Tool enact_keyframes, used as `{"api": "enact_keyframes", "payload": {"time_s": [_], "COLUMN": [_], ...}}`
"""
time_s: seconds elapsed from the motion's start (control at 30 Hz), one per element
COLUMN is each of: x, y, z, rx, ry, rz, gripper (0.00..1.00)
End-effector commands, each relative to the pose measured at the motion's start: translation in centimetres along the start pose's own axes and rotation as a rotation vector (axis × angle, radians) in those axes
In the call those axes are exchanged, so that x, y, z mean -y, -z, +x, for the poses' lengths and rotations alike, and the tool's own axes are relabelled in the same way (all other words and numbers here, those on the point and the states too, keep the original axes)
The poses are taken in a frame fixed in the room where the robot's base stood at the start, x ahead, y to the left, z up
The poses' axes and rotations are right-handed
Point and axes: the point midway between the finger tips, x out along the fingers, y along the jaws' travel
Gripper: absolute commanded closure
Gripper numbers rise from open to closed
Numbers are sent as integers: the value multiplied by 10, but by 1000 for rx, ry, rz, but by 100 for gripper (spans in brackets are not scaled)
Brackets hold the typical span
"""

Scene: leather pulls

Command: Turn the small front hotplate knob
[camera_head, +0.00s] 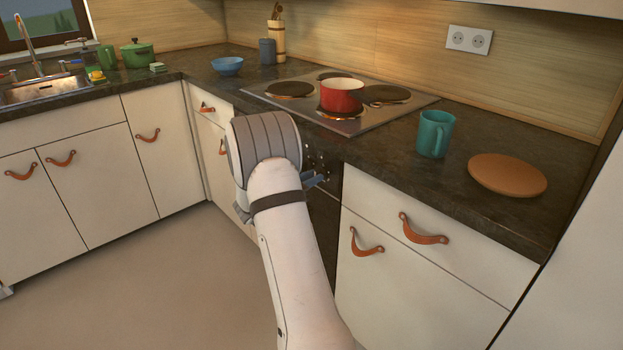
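The steel hob (413,103) is set in the dark worktop, with several round hotplates. A red pot (342,95) stands on the front one. The dark oven front (324,213) is below the hob. Small pale marks show on its control panel (322,158) just right of my arm. My arm covers most of this panel, and I cannot make out the small front hotplate knob. My gripper (317,181) is in front of the panel, mostly hidden behind my wrist. Only a small grey-blue part of it shows, so its opening and any contact are hidden.
A teal mug (435,133) and a round brown board (507,174) are on the worktop at right. A blue bowl (228,66) is left of the hob. Cabinet fronts with leather pulls (423,229) flank the oven. The floor (150,285) at left is clear.

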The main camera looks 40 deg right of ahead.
Motion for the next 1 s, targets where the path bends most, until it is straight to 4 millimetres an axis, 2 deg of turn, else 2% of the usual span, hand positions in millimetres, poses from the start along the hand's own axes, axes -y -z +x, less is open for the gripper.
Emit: {"api": "enact_keyframes", "payload": {"time_s": [0.03, 0.23, 0.67, 1.0], "x": [0, 0, 0, -2], "y": [0, 0, -1, -4], "z": [0, 0, 0, 1], "rx": [0, 0, 0, -2], "ry": [0, 0, -1, -1], "rz": [0, 0, 43, 272], "gripper": [85, 100, 100, 100]}}
